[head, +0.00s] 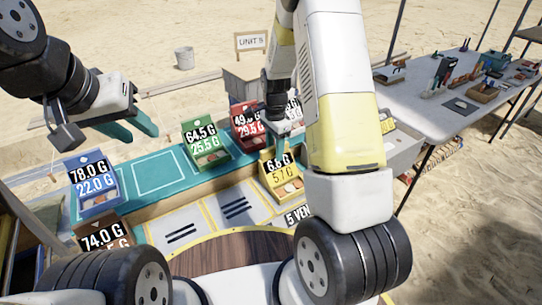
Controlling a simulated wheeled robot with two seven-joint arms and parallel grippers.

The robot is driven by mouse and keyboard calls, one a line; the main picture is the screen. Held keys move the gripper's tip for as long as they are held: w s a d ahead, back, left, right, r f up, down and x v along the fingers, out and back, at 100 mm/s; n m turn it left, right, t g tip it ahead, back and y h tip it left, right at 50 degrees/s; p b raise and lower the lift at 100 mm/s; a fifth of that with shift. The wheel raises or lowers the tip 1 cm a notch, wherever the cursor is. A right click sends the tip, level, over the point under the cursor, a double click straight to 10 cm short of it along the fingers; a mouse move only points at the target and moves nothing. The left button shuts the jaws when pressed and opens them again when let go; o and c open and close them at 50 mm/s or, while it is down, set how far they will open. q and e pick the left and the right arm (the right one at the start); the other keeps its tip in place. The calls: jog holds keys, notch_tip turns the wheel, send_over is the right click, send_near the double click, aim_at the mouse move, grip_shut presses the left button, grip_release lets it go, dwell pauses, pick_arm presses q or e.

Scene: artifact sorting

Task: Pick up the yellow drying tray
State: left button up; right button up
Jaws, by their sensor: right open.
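The yellow drying tray (268,181) sits right of the middle, marked 6.8 G and 5.7 G, with small pieces in its lower part. My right gripper (282,128) hangs down just above and behind the tray's top edge, fingers pointing down and partly hidden by the arm and labels. It is open, and I cannot tell whether it touches the tray. My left gripper (135,130) is at the upper left, its teal fingers spread and empty, well away from the yellow tray.
A blue tray (84,163), a green tray (198,140) and a red tray (240,110) stand along a teal mat (144,191) with an empty outlined spot. A brown tray stands at lower left. A tool table (420,110) is at right. My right arm hides the area right of the yellow tray.

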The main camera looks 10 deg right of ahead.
grip_shut()
dwell(1.3)
